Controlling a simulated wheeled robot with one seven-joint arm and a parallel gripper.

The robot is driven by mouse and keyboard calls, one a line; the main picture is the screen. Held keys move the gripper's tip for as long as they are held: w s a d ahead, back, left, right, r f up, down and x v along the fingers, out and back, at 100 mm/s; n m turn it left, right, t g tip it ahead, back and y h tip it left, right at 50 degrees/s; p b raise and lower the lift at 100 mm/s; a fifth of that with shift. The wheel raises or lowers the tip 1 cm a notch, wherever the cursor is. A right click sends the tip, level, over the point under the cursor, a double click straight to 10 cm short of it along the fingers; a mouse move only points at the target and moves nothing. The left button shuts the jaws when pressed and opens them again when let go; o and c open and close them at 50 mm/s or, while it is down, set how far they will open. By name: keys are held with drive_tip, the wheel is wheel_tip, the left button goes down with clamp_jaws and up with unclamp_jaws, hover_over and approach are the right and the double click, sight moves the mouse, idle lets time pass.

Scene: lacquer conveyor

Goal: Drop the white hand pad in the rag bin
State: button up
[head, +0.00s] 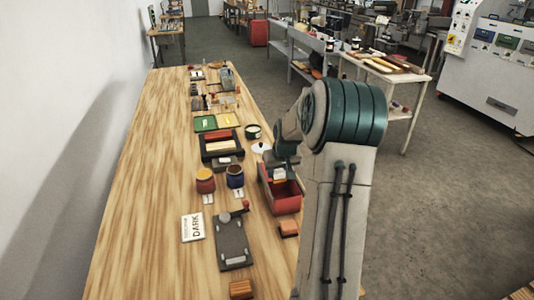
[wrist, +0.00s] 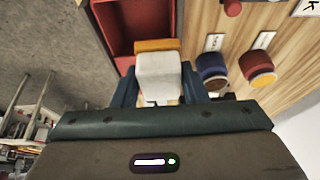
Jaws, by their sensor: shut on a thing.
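My gripper (wrist: 158,84) is shut on the white hand pad (wrist: 160,70), a pale block between the two fingers in the wrist view. A yellow-orange strip (wrist: 158,45) shows just past the pad; I cannot tell whether it is part of the pad or a separate thing. An open red bin (wrist: 112,28), the likely rag bin, lies just beyond. In the head view my gripper (head: 281,164) is over the far end of the red bin (head: 286,204), and the pad shows pale there. My arm hides part of the bin's right side.
Red-brown (head: 205,182) and blue (head: 235,178) jars stand left of the bin. A dark clamp plate (head: 232,243), a "DARK" card (head: 192,228) and orange-brown blocks (head: 289,228) lie nearer. The table's left side is clear.

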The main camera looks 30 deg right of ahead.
drive_tip(key=shift+w+d+r, duration=0.1)
drive_tip(key=shift+w+d, duration=0.25)
drive_tip(key=shift+s+a+f+b, duration=0.1)
drive_tip(key=shift+f+b, duration=0.55)
drive_tip(key=shift+f, duration=0.2)
drive_tip(key=shift+f+b, duration=0.9)
drive_tip(key=shift+f, duration=0.65)
drive_tip(key=o, duration=1.1)
drive_tip(key=shift+c, duration=0.2)
drive_tip(key=shift+r, duration=0.15)
drive_tip(key=b+v, duration=0.1)
drive_tip(key=v, duration=1.2)
drive_tip(key=shift+s+r+b, duration=0.2)
drive_tip(key=shift+b, duration=0.1)
